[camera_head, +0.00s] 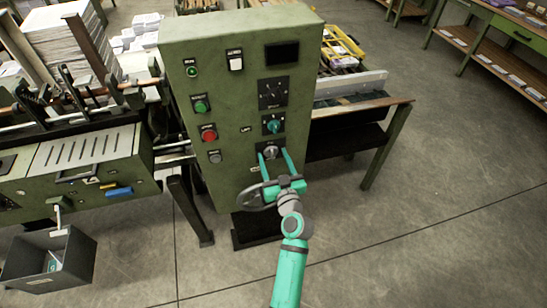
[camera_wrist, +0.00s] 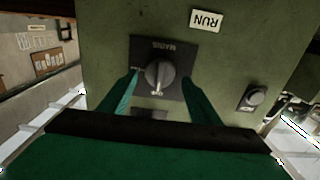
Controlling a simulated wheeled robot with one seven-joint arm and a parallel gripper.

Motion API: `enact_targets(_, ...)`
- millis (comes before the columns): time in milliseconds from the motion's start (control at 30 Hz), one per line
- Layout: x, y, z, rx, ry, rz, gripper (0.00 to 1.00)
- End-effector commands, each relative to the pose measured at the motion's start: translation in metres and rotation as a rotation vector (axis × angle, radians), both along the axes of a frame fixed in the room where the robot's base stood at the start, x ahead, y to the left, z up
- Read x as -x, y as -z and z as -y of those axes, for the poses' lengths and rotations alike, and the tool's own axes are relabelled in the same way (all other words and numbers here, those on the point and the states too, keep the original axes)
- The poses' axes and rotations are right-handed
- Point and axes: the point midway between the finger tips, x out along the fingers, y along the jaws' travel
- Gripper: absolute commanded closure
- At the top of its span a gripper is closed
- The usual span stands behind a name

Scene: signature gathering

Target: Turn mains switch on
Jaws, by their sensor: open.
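The mains switch is a grey rotary knob on a dark square plate, low on the front of the green control cabinet (camera_head: 232,110). In the wrist view the mains switch (camera_wrist: 159,74) sits under the word MAINS, which appears upside down. Its pointer ridge runs roughly along the picture's vertical. My gripper (camera_head: 268,156) is open in front of the plate. In the wrist view my gripper (camera_wrist: 158,88) has one teal finger on each side of the knob, with visible space between fingers and knob. In the head view the fingers and plate partly surround the knob.
Above the mains switch is a teal rotary knob (camera_head: 273,125). Green (camera_head: 201,106) and red (camera_head: 209,134) push buttons are to its left. A handwheel (camera_head: 250,198) sits below, close to my gripper. Floor at right is clear.

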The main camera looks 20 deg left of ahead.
Motion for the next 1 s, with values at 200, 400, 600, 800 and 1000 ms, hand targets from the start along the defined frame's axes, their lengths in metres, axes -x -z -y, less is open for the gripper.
enact_targets(200, -0.0056, -0.0001, -0.0034, -0.001, 0.001, -0.001, 0.43)
enact_targets(400, -0.0054, -0.0001, -0.0032, -0.001, 0.001, -0.001, 0.48)
enact_targets(600, -0.0052, -0.0001, -0.0033, -0.001, 0.001, -0.001, 0.83)
enact_targets(800, -0.0051, -0.0001, -0.0032, -0.011, 0.000, -0.007, 0.83)
enact_targets(1000, -0.0052, 0.0000, -0.0029, -0.065, 0.000, -0.044, 0.83)
